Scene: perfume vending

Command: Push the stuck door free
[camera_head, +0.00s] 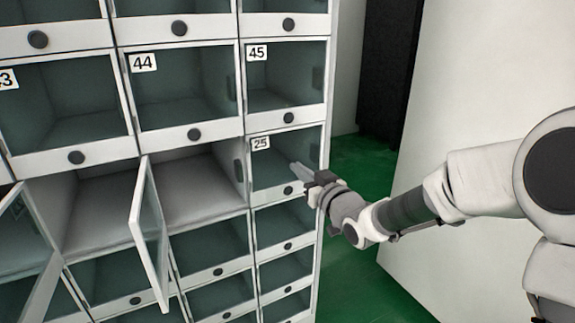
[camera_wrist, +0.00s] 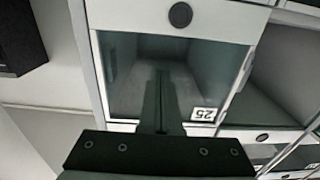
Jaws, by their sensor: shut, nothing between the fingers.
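The door with label 25 (camera_head: 268,172) is a glass pane in a white frame, in the right column of the cabinet in the head view. It looks closed or nearly flush. It shows upside down in the wrist view (camera_wrist: 205,75), with its label at the lower right. My gripper (camera_head: 295,167) is shut and empty, its fingers pointing at this glass from the right. In the wrist view the shut fingers (camera_wrist: 161,78) lie in front of the pane. I cannot tell whether the tips touch it.
To the left, a glass door (camera_head: 151,238) stands swung out from an open, empty compartment (camera_head: 200,185). Another open door (camera_head: 22,235) is at the far left. Doors 44 (camera_head: 185,85) and 45 (camera_head: 285,80) above are closed. A white wall (camera_head: 470,80) stands at the right; green floor (camera_head: 365,180) lies between.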

